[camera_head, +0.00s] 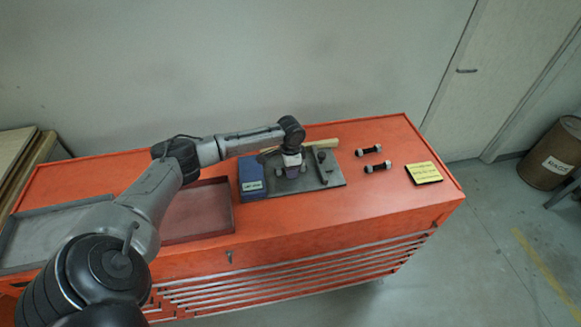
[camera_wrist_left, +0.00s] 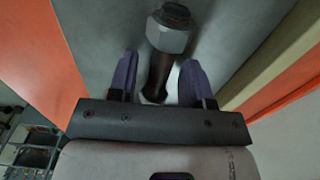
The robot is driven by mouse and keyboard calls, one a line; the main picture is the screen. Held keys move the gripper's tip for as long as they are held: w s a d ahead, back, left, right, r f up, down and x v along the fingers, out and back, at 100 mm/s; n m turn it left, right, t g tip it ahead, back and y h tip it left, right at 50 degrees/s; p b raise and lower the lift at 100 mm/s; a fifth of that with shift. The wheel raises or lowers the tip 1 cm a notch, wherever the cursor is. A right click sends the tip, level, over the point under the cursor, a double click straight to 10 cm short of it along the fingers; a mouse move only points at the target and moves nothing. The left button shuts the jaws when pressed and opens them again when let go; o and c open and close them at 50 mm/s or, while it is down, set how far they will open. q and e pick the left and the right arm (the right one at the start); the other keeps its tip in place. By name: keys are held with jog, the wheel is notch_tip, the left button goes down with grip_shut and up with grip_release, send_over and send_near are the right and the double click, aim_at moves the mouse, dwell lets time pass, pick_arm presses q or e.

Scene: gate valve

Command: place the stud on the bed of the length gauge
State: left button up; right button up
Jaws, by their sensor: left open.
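My left gripper (camera_head: 292,172) is over the grey plate (camera_head: 335,182) on the orange cabinet. In the left wrist view its two purple fingers (camera_wrist_left: 159,80) are apart. A dark stud with a grey hex nut (camera_wrist_left: 166,35) lies in line with the gap between them, its lower end reaching between the fingers. I cannot tell whether the fingers touch it. In the head view the gripper mostly hides this stud. A dark elongated piece (camera_head: 322,167) is on the plate to the right of the gripper; I cannot tell which part is the length gauge's bed. My right gripper is not in view.
A blue box (camera_head: 251,179) with a label stands left of the gripper. Trays (camera_head: 205,238) are at left.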

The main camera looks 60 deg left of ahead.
pick_arm(q)
notch_tip(320, 180, up, 12)
jog(key=shift+r, duration=0.15)
dwell(0.4)
jog(key=w+d+r+m+t+y, duration=0.1)
jog(key=w+d+r+t+y, duration=0.3)
jog(key=d, duration=0.5)
jog(key=s+d+f+m+t+h, duration=0.1)
jog(key=s+d+f+t, duration=0.1)
jog(key=d, duration=0.6)
jog(key=s+d+f+t+h, duration=0.1)
jog(key=s+d+f+t, duration=0.15)
jog(key=d, duration=0.45)
jog(key=s+d+f+n+g, duration=0.1)
jog(key=s+d+f, duration=0.2)
jog(key=s, duration=0.5)
jog(key=s+d+f+n+g+h, duration=0.1)
jog(key=s+d+f+g, duration=0.1)
jog(key=s+f, duration=0.4)
jog(key=s+d+f+n+g+h, duration=0.1)
jog(key=s+d+f, duration=0.4)
jog(key=s, duration=0.7)
jog(key=shift+f+n+g, duration=0.15)
jog(key=shift+n+g, duration=0.25)
jog(key=shift+g, duration=0.05)
